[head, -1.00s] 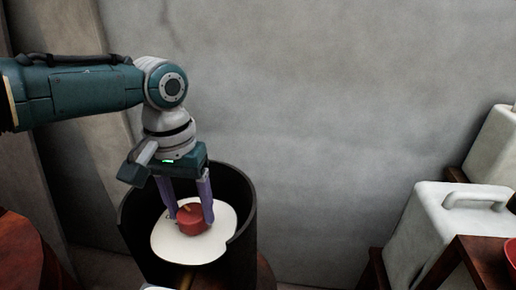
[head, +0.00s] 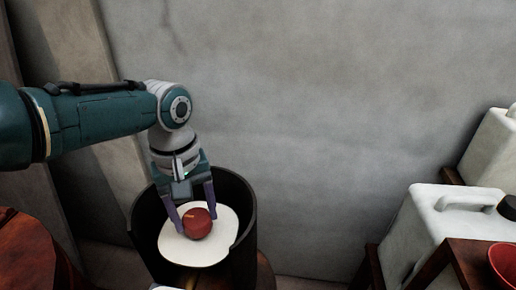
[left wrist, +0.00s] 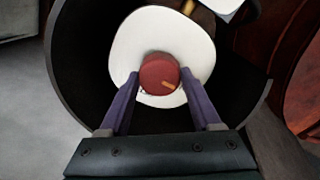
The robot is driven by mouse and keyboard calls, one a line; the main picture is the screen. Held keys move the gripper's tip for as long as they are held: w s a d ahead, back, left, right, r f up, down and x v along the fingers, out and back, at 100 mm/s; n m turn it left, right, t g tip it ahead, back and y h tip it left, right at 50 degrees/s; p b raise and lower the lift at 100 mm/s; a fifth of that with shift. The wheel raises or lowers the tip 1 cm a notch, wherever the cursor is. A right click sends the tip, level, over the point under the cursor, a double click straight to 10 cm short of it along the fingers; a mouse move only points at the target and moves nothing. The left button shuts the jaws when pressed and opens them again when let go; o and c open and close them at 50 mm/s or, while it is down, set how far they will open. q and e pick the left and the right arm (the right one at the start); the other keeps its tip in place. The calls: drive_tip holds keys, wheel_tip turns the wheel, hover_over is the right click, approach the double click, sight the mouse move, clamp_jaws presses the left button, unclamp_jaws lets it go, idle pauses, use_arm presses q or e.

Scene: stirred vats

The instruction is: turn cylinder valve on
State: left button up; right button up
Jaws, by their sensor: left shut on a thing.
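The cylinder valve is a round red knob (head: 198,224) with a short yellow mark on its top. It sits above a white rounded disc (head: 222,245) inside a dark, open-sided round guard (head: 246,225). My left gripper (head: 196,218) reaches down into the guard and is shut on the knob, with a purple finger on each side. In the left wrist view, the knob (left wrist: 157,71) lies between the two fingertips (left wrist: 160,80), and its yellow mark points to the lower right. My right gripper is not in view.
White jerrycans (head: 425,230) stand at the right. A reddish-brown wooden stand (head: 470,262) is in front of them, with a red bowl (head: 504,262) at the edge. A reddish-brown round surface (head: 25,250) is at the lower left. A grey wall (head: 320,120) rises behind.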

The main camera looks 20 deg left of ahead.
sight(193, 217)
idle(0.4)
use_arm(q)
drive_tip(key=o, duration=1.4)
wheel_tip(193, 217, up, 9)
drive_tip(key=shift+s+a+p, duration=0.1)
drive_tip(key=shift+a+p, duration=0.05)
drive_tip(key=shift+p, duration=1.05)
drive_tip(key=shift+r, duration=0.5)
